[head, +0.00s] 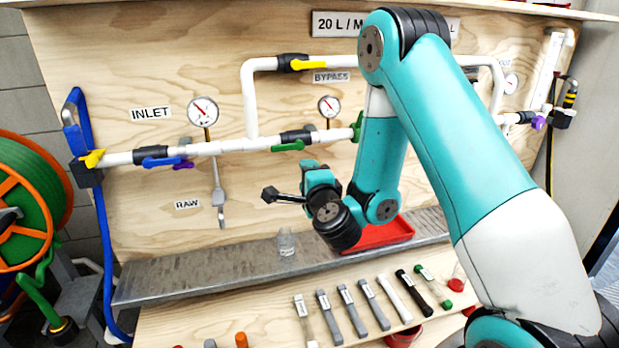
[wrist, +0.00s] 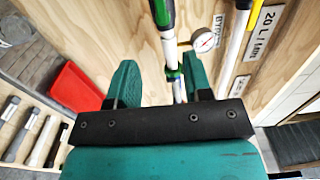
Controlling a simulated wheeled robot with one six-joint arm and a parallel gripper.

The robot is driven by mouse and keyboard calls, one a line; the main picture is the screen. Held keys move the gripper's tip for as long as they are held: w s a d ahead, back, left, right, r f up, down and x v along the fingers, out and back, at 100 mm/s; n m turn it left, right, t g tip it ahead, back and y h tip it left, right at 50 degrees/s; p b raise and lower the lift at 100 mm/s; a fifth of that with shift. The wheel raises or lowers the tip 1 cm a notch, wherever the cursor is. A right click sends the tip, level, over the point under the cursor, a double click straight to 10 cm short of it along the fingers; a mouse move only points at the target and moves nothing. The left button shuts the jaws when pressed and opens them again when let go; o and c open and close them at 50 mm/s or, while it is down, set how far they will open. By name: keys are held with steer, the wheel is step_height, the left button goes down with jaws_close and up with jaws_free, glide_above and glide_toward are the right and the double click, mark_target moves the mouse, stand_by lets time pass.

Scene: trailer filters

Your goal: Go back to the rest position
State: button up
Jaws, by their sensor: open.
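My gripper (wrist: 157,85) shows in the wrist view with its two green fingers spread apart and nothing between them. Behind the gap are a white pipe and a green-banded fitting on the panel. In the head view my teal arm is folded in front of the panel's right half, with the dark wrist end above the metal shelf (head: 190,277). The fingers themselves are hard to make out there. The arm hides part of the pipework and the sign at the top.
A red tray (head: 385,236) sits on the shelf behind my wrist, with a clear jar (head: 286,243) to its left. Several labelled cartridges (head: 352,310) lie in front of the shelf. A pressure gauge (head: 203,111) and valves line the pipes. A green hose reel (head: 30,215) stands at left.

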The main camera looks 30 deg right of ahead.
steer(key=shift+a, duration=0.2)
stand_by(0.3)
steer(key=s+a+r+n+g+y, duration=0.2)
steer(key=s+a+n+y, duration=0.1)
steer(key=a+n+y, duration=0.3)
steer(key=s+a+r+n+g+y, duration=0.2)
steer(key=a+n+g+y, duration=0.1)
steer(key=a+n, duration=0.3)
steer(key=s+a+r+n+g+y, duration=0.25)
steer(key=a+n+y, duration=0.25)
steer(key=a, duration=0.3)
steer(key=s+d+n+g+h, duration=0.1)
steer(key=s+n+g, duration=0.4)
steer(key=s, duration=0.6)
steer(key=s+d+n+g+h, duration=0.2)
steer(key=s+n+g+h, duration=0.2)
steer(key=s, duration=0.7)
steer(key=shift+s+r+n+g, duration=0.15)
steer(key=shift+s+n+g, duration=0.25)
steer(key=shift+n, duration=0.8)
steer(key=shift+w, duration=0.15)
